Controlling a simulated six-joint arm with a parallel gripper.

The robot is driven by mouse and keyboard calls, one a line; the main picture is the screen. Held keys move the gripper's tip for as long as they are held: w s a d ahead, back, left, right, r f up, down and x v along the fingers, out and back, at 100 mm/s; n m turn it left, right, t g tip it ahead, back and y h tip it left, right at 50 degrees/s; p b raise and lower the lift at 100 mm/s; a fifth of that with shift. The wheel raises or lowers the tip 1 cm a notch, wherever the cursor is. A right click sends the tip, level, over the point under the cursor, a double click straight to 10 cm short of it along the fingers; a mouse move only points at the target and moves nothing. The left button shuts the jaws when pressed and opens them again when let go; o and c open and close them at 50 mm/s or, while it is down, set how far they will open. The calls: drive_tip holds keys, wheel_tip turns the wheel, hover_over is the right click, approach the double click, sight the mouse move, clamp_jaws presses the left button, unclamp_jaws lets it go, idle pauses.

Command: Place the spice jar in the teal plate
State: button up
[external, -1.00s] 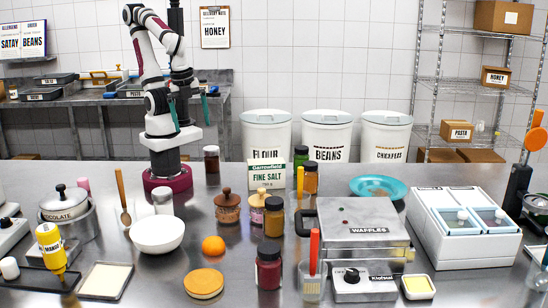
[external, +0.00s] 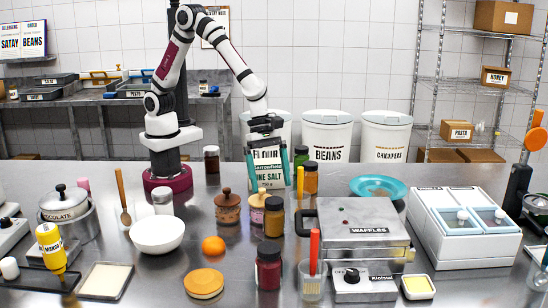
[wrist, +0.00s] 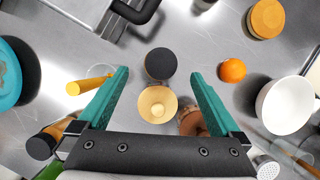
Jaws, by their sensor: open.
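The teal plate (external: 378,186) lies at the back right, apparently empty; its edge shows at the left of the wrist view (wrist: 10,75). Several lidded jars stand about, and I cannot tell which is the spice jar. A mustard-coloured jar with a black lid (external: 273,217) stands mid-counter, beside a small pale-lidded jar (external: 257,208). An orange-brown jar with a black lid (external: 311,180) stands behind them to the right. My gripper (external: 268,180) is open and empty, pointing down above the counter. In the wrist view, the black lid (wrist: 160,63) and pale lid (wrist: 157,104) appear between its fingers.
The salt box (external: 270,182) is partly hidden behind my gripper. A brown lidded pot (external: 228,208) stands left of the jars. The waffle maker (external: 362,235) lies right, before the plate. A dark red jar (external: 268,270), orange (external: 213,245) and white bowl (external: 157,236) stand nearer the front.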

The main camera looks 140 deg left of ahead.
sight(273, 204)
drive_tip(key=x, duration=1)
drive_tip(key=shift+s+f, duration=0.15)
drive_tip(key=shift+f, duration=0.05)
drive_tip(key=shift+r, duration=0.1)
clamp_jaws()
drive_tip(key=r, duration=0.2)
drive_tip(key=d+r, duration=0.1)
drive_tip(key=r, duration=0.1)
drive_tip(key=shift+s+r, duration=0.15)
drive_tip(key=shift+r, duration=0.2)
drive_tip(key=s+d+r, duration=0.5)
drive_tip(key=d+r, duration=0.1)
drive_tip(key=d, duration=0.4)
drive_tip(key=s+a+r+m+g, duration=0.2)
drive_tip(key=r+m, duration=0.3)
drive_tip(key=m, duration=0.5)
drive_tip(key=s+a+r+m+g+y, duration=0.1)
drive_tip(key=s+r+m+g, duration=0.2)
drive_tip(key=m, duration=0.8)
drive_tip(key=s+a+r+m+g, duration=0.2)
drive_tip(key=r+m, duration=0.5)
drive_tip(key=m, duration=0.4)
drive_tip(key=shift+s+a+g, duration=0.2)
drive_tip(key=shift+a+g, duration=0.15)
drive_tip(key=shift+g, duration=0.55)
